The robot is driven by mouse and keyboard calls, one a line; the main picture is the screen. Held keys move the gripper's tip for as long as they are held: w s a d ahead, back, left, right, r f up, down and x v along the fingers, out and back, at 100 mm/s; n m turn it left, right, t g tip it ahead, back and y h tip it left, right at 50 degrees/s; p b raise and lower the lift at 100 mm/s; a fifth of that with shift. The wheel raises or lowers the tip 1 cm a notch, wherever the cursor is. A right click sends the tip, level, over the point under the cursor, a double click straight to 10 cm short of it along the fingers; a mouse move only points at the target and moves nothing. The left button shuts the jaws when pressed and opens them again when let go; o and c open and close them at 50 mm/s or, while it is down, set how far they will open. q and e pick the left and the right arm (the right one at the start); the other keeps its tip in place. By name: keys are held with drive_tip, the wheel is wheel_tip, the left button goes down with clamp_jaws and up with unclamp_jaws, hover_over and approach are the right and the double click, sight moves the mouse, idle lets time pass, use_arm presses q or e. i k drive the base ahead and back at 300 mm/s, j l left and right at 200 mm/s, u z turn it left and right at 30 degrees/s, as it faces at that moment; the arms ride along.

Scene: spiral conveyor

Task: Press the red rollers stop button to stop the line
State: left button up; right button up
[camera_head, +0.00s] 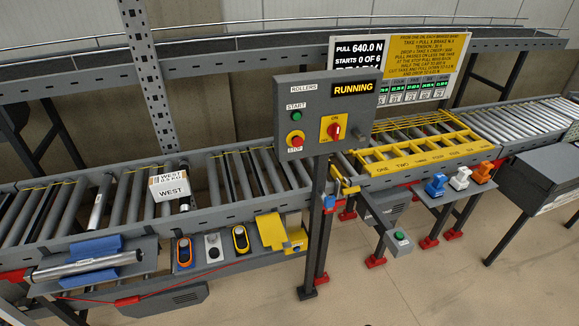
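The grey control box (322,112) stands on a dark post in front of the conveyor. Its lit display (353,88) reads RUNNING in yellow. A red rotary switch on a yellow plate (332,131) is to the right of both buttons. Neither of my grippers is in view, and nothing covers the red button.
The roller conveyor (228,218) runs behind the box, carrying a white carton (169,183) marked WEST. A yellow frame (424,145) covers rollers at the right. A shelf below holds several small devices. The tan floor (420,295) at the front right is clear.

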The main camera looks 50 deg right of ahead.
sight(298, 142)
drive_tip(key=z, duration=1.8)
